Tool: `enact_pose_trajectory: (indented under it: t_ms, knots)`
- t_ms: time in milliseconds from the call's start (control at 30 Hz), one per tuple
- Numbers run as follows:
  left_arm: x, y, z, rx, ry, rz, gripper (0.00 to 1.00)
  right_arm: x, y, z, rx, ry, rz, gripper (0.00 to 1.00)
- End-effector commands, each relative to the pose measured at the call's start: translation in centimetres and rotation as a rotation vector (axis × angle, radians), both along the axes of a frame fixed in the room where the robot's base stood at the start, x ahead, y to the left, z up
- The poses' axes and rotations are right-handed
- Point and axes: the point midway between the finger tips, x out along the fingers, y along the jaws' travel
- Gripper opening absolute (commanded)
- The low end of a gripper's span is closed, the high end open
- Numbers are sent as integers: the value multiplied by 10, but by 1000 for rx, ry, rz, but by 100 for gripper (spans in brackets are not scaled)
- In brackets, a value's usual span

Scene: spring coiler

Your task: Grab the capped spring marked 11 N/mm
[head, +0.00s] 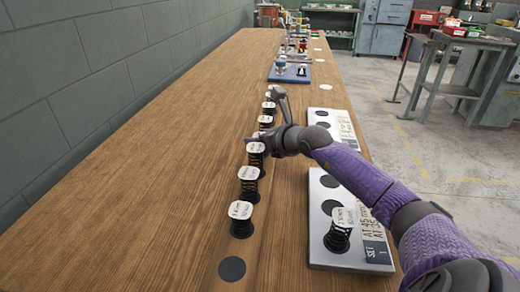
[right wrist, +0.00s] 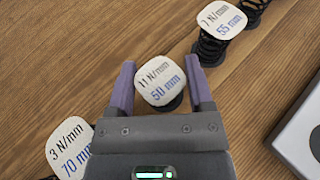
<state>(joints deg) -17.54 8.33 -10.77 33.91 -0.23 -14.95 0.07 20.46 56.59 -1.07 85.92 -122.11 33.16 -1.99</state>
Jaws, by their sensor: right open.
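The capped spring marked 11 N/mm, 50 mm (right wrist: 160,82) stands on the wooden table in the right wrist view, its white cap between my right gripper's fingers (right wrist: 160,64). The fingers are spread, with a visible gap on each side of the cap. Neighbouring springs are marked 7 N/mm, 55 mm (right wrist: 222,22) at upper right and 3 N/mm, 70 mm (right wrist: 70,148) at lower left, partly hidden by my gripper. In the head view my right gripper (head: 262,136) is over the spring row, beside a capped spring (head: 256,148); cap markings there are too small to read. My left gripper is out of view.
Nearer capped springs (head: 240,210) and (head: 248,173) stand in the row, with an empty dark round spot (head: 232,269) in front. A grey plate (head: 318,252) at right carries one capped spring (head: 342,218). Another plate (head: 318,115) lies behind. The table's left side is clear.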

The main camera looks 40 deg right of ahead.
Motion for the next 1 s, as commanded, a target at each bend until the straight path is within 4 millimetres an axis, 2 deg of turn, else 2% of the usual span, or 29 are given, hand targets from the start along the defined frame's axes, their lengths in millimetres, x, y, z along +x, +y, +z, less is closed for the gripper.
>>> enact_pose_trajectory:
  t_ms: [200,500,533,767,867,1000]
  knots:
    - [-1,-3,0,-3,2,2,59,0,0,0,0,0,0,66]
    - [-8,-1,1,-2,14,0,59,0,0,0,0,0,0,3]
    - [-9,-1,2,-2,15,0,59,0,0,0,0,0,0,0]
    - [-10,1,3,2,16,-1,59,0,0,2,0,-1,0,0]
    - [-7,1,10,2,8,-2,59,0,0,20,-1,-5,-1,0]
    - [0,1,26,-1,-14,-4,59,0,0,61,-2,-8,-1,0]
